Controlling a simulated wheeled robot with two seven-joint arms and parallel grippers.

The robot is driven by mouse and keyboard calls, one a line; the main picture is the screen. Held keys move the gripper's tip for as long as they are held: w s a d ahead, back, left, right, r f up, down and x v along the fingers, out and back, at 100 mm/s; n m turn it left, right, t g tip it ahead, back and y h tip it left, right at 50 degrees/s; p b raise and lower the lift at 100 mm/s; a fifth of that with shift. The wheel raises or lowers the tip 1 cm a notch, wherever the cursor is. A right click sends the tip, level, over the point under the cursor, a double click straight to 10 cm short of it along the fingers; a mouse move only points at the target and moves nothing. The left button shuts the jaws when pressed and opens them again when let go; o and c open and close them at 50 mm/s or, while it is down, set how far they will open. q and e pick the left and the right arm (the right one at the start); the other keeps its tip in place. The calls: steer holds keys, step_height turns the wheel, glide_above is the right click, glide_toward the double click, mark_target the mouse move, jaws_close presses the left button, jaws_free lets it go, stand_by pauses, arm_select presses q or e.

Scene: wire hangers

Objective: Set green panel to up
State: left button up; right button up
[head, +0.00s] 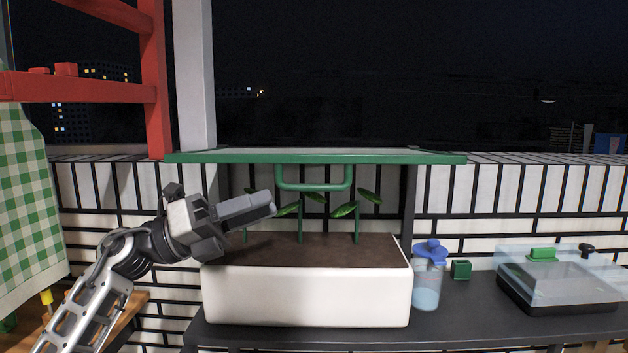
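The green panel (370,157) extends flat and roughly level above the planter, seen nearly edge-on. Its green U-shaped handle (313,187) hangs below its front edge. My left gripper (270,203) is below the panel, to the left of the handle and apart from it, over the left part of the planter. It points right, with its fingers seen from the side, so the gap between them does not show. It holds nothing that I can see. My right gripper is not in view.
A white planter (310,300) with dark soil and several green-leaved plants stands on the dark table (455,325) under the panel. To its right are a blue-topped bottle (427,285), a small green box (461,270) and a clear-lidded tray (555,293). A red frame (158,90) stands upper left.

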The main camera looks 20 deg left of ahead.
mark_target(314, 187)
arm_select(q)
steer(key=p+x, duration=0.1)
steer(key=x, duration=0.8)
steer(key=shift+d+p, duration=0.1)
steer(key=shift+p, duration=0.25)
jaws_close()
